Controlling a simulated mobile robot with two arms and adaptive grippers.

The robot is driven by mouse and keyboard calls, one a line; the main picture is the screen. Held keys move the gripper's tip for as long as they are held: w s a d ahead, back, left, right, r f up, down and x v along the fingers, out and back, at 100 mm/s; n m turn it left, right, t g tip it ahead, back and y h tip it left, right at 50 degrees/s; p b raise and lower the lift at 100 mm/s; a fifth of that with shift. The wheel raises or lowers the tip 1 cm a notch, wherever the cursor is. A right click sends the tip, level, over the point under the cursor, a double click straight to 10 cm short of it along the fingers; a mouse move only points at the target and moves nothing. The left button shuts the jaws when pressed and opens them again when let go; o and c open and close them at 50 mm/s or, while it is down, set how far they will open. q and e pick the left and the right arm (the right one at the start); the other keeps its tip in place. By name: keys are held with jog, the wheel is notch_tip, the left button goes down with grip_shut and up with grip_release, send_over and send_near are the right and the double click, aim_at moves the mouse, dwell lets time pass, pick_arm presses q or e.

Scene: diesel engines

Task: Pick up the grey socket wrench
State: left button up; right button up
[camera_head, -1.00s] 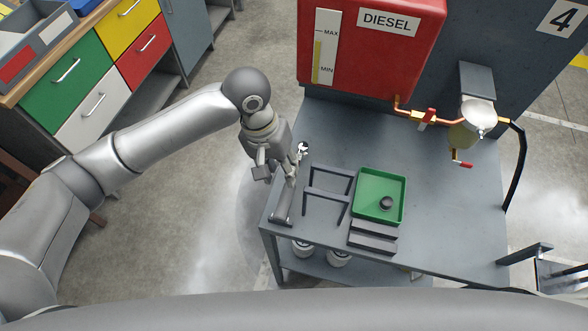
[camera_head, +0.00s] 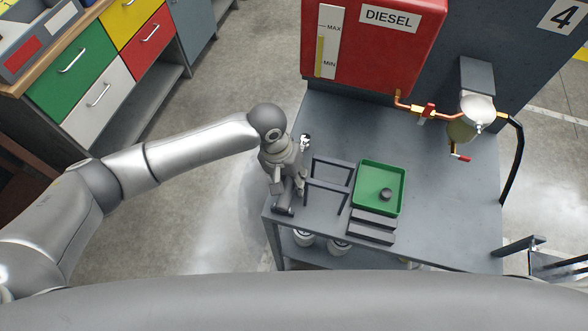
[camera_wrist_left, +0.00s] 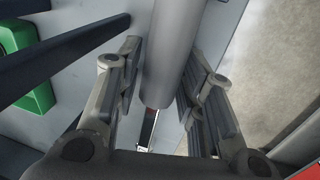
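The grey socket wrench (camera_head: 285,211) lies along the left edge of the metal table, and my left gripper partly covers it in the head view. A shiny end (camera_head: 305,142) shows beyond the gripper, seemingly part of the wrench. My left gripper (camera_head: 288,190) is over the wrench. In the left wrist view the wrench's grey round handle (camera_wrist_left: 172,50) runs between the two fingers of my left gripper (camera_wrist_left: 165,72). The fingers are open, one on each side, with a visible gap to the handle. My right gripper is not in view.
A dark rack (camera_head: 327,186) stands just right of the wrench. Right of it is a green tray (camera_head: 368,172) holding a small dark round part (camera_head: 386,194). Dark bars (camera_head: 373,227) lie in front. A red diesel tank (camera_head: 375,75) rises at the back. The table's right side is clear.

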pick_arm(q)
grip_shut()
jog(key=shift+r, duration=0.1)
